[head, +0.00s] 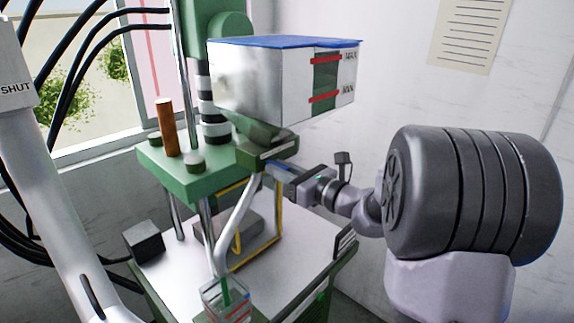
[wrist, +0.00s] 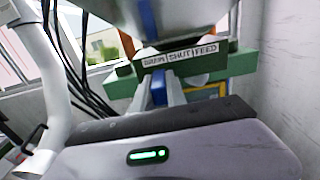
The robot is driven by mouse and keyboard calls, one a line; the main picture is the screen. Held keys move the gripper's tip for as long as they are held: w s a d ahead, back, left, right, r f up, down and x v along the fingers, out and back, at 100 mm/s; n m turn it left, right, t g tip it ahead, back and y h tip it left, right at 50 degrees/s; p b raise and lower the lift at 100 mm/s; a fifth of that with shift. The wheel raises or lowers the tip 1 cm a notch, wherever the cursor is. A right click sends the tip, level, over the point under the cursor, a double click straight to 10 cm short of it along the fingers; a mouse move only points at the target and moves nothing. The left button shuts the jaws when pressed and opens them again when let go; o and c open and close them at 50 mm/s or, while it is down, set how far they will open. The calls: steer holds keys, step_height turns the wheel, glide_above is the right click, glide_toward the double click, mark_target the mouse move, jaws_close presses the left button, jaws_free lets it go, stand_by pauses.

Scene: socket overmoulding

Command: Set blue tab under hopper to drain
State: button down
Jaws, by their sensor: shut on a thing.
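The hopper (head: 270,85) is a grey metal box with a blue lid, a green level window and red marks. Under it, a green slide block (head: 266,152) carries a label strip (wrist: 180,52) that appears to read DRAIN, SHUT, FEED from left to right. The blue tab (wrist: 158,90) sticks out below the strip, and in the wrist view it lines up roughly with the DRAIN word. My gripper (wrist: 170,92) is shut on the tab, with a finger at each side. In the head view my gripper (head: 287,172) reaches it from the right, and little of the tab shows.
A pale chute (head: 238,215) slopes from under the hopper to a clear cup (head: 226,301) at the bench's front edge. A yellow frame (head: 262,252) surrounds a grey mould block. A dark box (head: 144,242) stands at left. A wall is close on the right.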

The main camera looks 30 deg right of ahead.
steer(key=shift+a, duration=0.3)
steer(key=shift+d+f, duration=0.1)
steer(key=shift+d, duration=0.1)
steer(key=shift+a, duration=0.15)
steer(key=c, duration=1.7)
jaws_free()
steer(key=o, duration=0.4)
steer(key=shift+s+a, duration=0.15)
steer(key=shift+a, duration=0.05)
steer(key=shift+d, duration=0.15)
steer(key=p+v, duration=0.1)
steer(key=v, duration=1.6)
steer(key=shift+s, duration=0.15)
